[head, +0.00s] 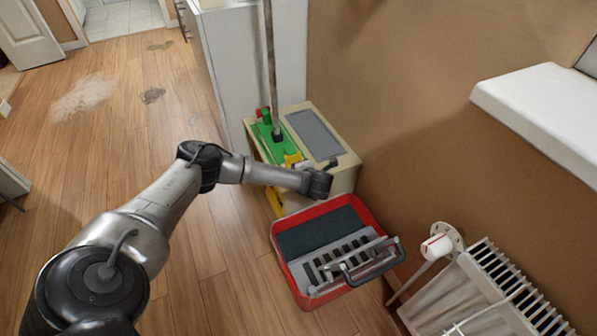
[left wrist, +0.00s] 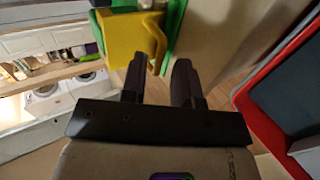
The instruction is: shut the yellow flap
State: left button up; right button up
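A yellow flap (left wrist: 128,40) with a curved yellow handle (left wrist: 157,42) fills the top middle of the left wrist view, beside green parts. In the head view, yellow shows low at the front-left of the beige cart (head: 275,202), partly beside my arm. My left gripper (left wrist: 160,66) is open; its two dark fingers are apart, with the handle's lower end at or just beyond the gap. I cannot tell whether they touch. In the head view my left arm reaches over the cart's front, and its fingers cannot be made out. My right gripper is not in view.
A pole (head: 270,60) rises from the green tray (head: 272,146). A radiator (head: 485,300) is lower right. Wooden floor at left is mostly clear.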

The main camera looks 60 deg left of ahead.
pick_arm(q)
jog(key=shift+o, duration=0.4)
jog(key=shift+d+r+p, duration=0.35)
jog(key=shift+r, duration=0.05)
jog(key=p+v, duration=0.6)
jog(key=v, duration=0.6)
jog(key=shift+d, duration=0.4)
jog(key=shift+r, duration=0.1)
